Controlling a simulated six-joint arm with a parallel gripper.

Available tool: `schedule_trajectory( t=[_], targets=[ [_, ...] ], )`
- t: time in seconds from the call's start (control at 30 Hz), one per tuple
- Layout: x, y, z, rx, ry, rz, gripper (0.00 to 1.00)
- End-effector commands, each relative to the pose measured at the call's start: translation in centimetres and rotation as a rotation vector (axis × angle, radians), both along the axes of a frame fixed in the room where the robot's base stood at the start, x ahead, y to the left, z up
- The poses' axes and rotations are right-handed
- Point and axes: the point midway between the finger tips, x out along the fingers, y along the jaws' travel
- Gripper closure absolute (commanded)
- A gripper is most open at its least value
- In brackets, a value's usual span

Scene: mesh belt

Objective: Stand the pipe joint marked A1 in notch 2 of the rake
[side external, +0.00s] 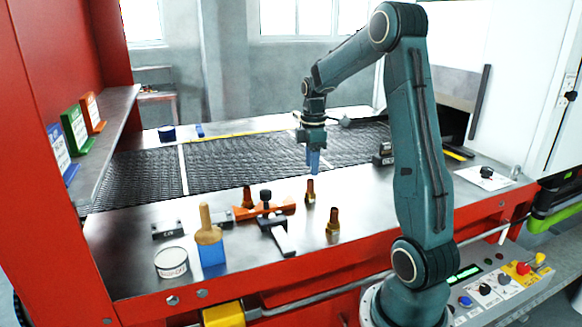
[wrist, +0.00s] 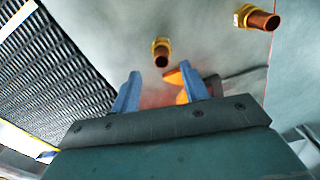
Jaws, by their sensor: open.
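Copper-coloured pipe joints with brass hex collars stand upright on the metal deck. One (side external: 310,191) is just below my gripper, another (side external: 333,222) is nearer the front edge, and a third (side external: 247,197) is at the left end of an orange piece (side external: 284,206), which may be the rake. I cannot read any A1 mark or notch number. My gripper (side external: 314,168) points down, open and empty, above the middle joint. In the wrist view two joints (wrist: 161,52) (wrist: 258,18) show beyond my open blue fingers (wrist: 160,78), with part of the orange piece (wrist: 181,84) between them.
A black-and-grey tool (side external: 279,237) lies in front of the orange piece. A wooden-handled, blue-ended tool (side external: 208,235), a white labelled tin (side external: 171,262) and a dark block (side external: 168,230) are at left. The black mesh belt (side external: 230,165) runs behind.

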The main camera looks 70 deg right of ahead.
Motion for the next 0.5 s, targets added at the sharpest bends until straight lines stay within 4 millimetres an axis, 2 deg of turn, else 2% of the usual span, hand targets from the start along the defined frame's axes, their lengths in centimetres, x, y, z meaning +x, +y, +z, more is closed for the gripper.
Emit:
schedule_trajectory(
  t=[0.1,0.5],
  targets=[
    [0.0,0.0,-1.0,0.002,0.001,0.000,0.55],
    [0.0,0.1,-1.9,0.002,0.001,0.000,0.55]
  ],
)
